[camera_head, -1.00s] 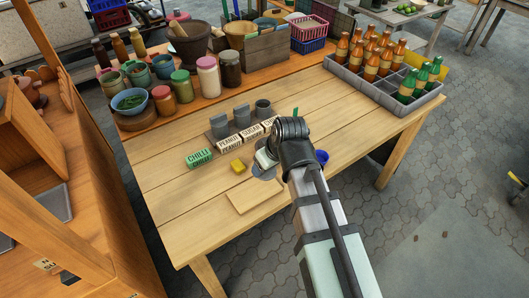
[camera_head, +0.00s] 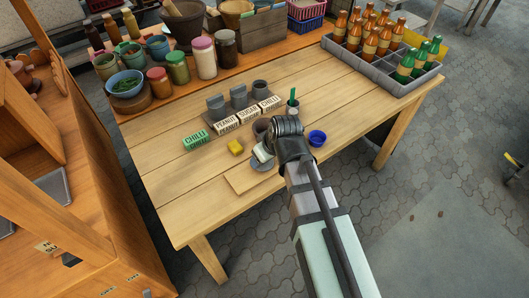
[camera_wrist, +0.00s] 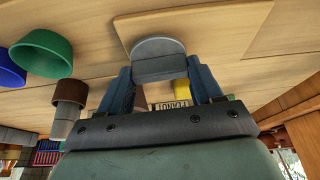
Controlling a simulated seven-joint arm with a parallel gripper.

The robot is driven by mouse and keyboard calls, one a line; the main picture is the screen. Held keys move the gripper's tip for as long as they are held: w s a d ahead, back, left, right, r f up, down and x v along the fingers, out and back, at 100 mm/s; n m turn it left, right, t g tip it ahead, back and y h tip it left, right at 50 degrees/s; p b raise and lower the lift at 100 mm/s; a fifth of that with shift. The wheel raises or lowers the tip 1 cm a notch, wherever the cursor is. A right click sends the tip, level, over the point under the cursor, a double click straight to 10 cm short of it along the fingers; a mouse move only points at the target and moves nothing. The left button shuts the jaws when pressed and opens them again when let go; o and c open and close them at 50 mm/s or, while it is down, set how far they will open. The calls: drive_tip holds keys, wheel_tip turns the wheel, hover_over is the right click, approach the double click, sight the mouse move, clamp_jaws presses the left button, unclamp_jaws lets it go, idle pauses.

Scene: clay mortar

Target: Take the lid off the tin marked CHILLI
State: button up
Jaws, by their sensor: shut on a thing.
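My gripper (camera_wrist: 163,80) is shut on the upright grip of a round grey lid (camera_wrist: 158,47). In the head view the lid (camera_head: 263,165) shows below my gripper, over the thin wooden board (camera_head: 240,184); I cannot tell whether it touches it. A white block marked CHILLI (camera_head: 270,104) stands at the right end of a row with PEANUT (camera_head: 227,123) and SUGAR (camera_head: 249,113). Behind it is a grey tin (camera_head: 260,87) that looks open. The two grey tins (camera_head: 216,104) (camera_head: 238,96) to its left have upright grips on top. A green block (camera_head: 195,140) also reads CHILLI.
A yellow block (camera_head: 236,146) lies left of my gripper. Jars (camera_head: 178,67) and a bottle crate (camera_head: 385,66) stand farther back. The left front of the table is clear.

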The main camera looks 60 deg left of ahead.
drive_tip(key=o, duration=1.1)
drive_tip(key=shift+o, duration=0.5)
drive_tip(key=shift+r, duration=0.1)
drive_tip(key=shift+r, duration=3.35)
drive_tip(key=shift+r, duration=0.1)
wheel_tip(320, 180, up, 5)
drive_tip(key=shift+f, duration=0.1)
drive_tip(key=shift+c, duration=0.5)
